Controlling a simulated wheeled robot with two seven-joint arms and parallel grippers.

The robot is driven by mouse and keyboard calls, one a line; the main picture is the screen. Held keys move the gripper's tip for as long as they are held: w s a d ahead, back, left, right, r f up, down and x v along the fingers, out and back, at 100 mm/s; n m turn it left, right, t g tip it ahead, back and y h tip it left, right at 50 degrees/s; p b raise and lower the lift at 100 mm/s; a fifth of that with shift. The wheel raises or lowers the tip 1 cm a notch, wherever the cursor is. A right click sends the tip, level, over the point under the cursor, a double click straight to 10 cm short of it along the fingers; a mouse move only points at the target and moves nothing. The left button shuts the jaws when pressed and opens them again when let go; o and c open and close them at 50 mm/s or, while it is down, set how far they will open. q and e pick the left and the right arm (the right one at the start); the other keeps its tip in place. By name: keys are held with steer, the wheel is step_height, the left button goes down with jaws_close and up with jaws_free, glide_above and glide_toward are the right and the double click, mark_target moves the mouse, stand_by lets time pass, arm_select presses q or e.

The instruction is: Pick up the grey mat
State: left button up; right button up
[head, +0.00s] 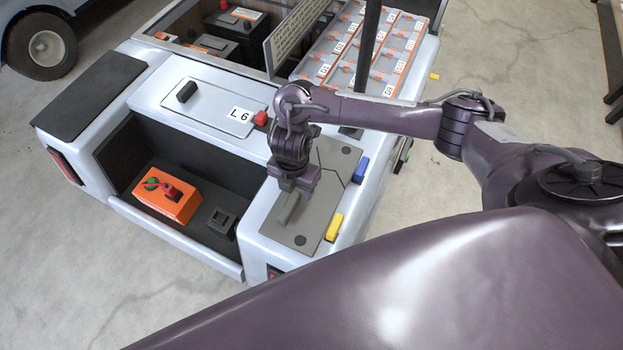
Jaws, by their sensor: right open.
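The grey mat (318,214) looks like a flat grey sheet with dark round spots near its corners and thin dark lines across it. It lies on the white cart's near right corner deck. My right gripper (291,203) is open and points down over the left part of this sheet. A raised grey piece shows just under the jaws, and I cannot tell if they touch it. The gripper and wrist hide part of the sheet. My left gripper is not in view.
Yellow (334,227) and blue (361,170) blocks sit along the sheet's right edge. An orange box (167,195) with a red switch stands in the cart's footwell. A dark pad (90,94) covers the left deck. A dark post (368,50) rises behind my forearm.

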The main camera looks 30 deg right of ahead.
mark_target(295, 193)
step_height(295, 193, down, 3)
steer(key=shift+w+f, duration=0.1)
steer(key=shift+f, duration=0.05)
jaws_close()
stand_by(0.4)
